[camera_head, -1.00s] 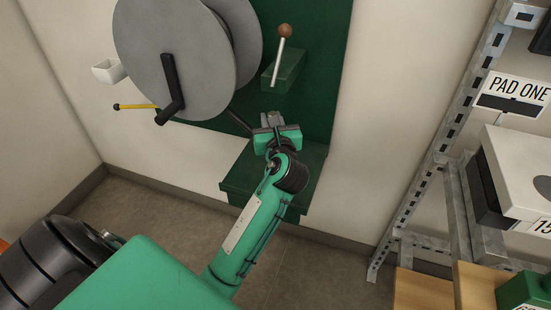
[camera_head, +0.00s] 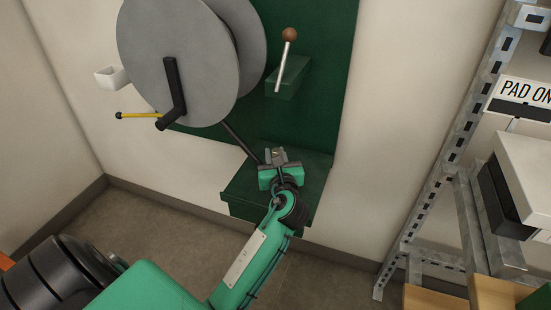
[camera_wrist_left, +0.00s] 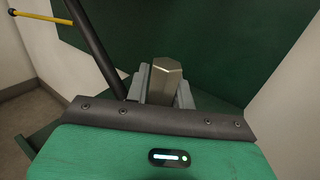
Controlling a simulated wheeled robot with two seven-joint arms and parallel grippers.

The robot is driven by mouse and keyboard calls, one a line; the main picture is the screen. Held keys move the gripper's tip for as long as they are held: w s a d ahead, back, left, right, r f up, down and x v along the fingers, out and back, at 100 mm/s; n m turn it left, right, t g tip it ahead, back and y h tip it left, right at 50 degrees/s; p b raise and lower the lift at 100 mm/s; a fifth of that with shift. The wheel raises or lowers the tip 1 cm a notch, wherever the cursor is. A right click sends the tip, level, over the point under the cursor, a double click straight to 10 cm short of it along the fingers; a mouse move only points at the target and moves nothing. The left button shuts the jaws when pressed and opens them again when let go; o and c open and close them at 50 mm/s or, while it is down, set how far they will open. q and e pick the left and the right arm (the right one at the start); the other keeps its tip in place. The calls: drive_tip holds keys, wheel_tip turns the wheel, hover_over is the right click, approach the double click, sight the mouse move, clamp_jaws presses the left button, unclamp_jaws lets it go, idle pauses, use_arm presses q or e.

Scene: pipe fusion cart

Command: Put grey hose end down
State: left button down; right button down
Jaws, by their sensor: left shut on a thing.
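My left gripper (camera_head: 277,157) is shut on the hose end (camera_wrist_left: 164,82), a grey-brown metal hexagonal fitting. In the left wrist view the fitting stands up between the two grey fingers. A dark hose (camera_head: 241,139) slopes down from the grey reel (camera_head: 185,65) to the left side of the gripper; in the left wrist view the hose (camera_wrist_left: 96,45) passes behind the gripper's front edge. The gripper is over the green ledge (camera_head: 248,185) below the reel. I cannot tell whether the hose end touches the ledge. My right gripper is not in view.
A lever with a brown knob (camera_head: 289,35) stands on a green block right of the reel. A yellow rod (camera_head: 138,115) and a white cup (camera_head: 110,76) are at left. A metal rack (camera_head: 430,190) with boxes stands at right. The ledge's left part is clear.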

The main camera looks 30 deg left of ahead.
use_arm(q)
drive_tip(key=shift+f, duration=0.1)
drive_tip(key=c, duration=1.2)
unclamp_jaws()
drive_tip(key=shift+s+d, duration=0.25)
drive_tip(key=p+v, duration=0.1)
drive_tip(key=v, duration=1)
drive_tip(key=shift+s+d+p, duration=0.1)
drive_tip(key=shift+d+p, duration=0.05)
drive_tip(key=shift+p, duration=0.2)
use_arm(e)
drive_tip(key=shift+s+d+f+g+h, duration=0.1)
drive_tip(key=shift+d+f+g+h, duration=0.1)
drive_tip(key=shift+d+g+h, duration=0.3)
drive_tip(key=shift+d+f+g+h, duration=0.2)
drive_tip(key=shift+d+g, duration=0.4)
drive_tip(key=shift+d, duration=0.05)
